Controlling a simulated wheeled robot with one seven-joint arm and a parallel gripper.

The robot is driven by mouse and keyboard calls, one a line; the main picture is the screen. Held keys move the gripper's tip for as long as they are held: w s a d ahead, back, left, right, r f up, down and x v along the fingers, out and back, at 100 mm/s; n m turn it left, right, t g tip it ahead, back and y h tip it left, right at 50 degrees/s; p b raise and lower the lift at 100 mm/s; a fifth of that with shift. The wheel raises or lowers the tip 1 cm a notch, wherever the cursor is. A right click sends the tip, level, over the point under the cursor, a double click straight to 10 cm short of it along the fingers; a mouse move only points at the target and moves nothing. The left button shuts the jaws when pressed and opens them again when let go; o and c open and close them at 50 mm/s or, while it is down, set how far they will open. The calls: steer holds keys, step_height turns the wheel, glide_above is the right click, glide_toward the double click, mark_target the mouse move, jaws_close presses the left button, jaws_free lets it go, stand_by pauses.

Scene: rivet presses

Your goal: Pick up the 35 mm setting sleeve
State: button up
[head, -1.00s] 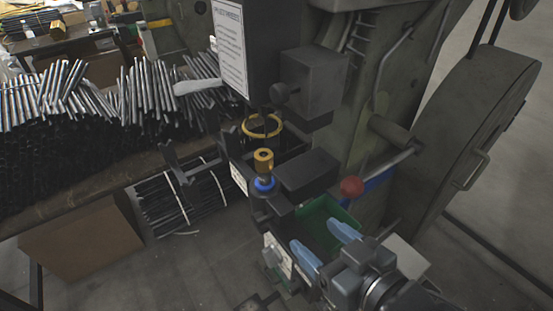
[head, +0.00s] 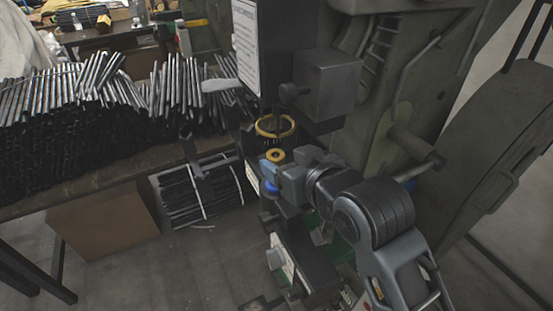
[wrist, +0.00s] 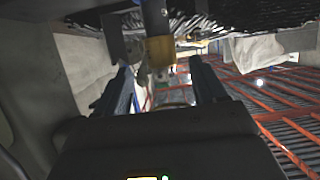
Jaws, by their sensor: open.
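The brass-coloured sleeve (head: 275,155), which I take for the 35 mm setting sleeve, stands upright over a blue ring (head: 267,188) at the front of the press. Only its top shows in the head view. My gripper (head: 273,168) is at the sleeve, with its body and wrist to the right, hiding the sleeve's lower part. In the wrist view my gripper (wrist: 160,66) is open, one blue finger on each side. The sleeve (wrist: 160,51) shows between the fingertips, with gaps on both sides. I cannot read any size mark.
A yellow ring guard (head: 275,127) surrounds the press tool just behind and above the sleeve. A dark block (head: 328,78) overhangs to the right. Bundles of metal rods (head: 70,120) lie on the bench at left. The press's dark frame stands close behind my arm.

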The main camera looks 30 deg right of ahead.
mark_target(274, 152)
steer(key=shift+p+x, duration=0.3)
steer(key=shift+x, duration=2.1)
steer(key=shift+s+a+f, duration=0.1)
steer(key=shift+a, duration=0.05)
steer(key=shift+c, duration=0.4)
jaws_close()
steer(key=shift+r, duration=0.6)
steer(key=shift+s+r, duration=0.2)
steer(key=shift+r, duration=0.35)
steer(key=shift+s+r, duration=0.2)
steer(key=shift+r, duration=0.35)
steer(key=s+p, duration=0.3)
steer(key=s, duration=1.4)
steer(key=shift+p, duration=0.3)
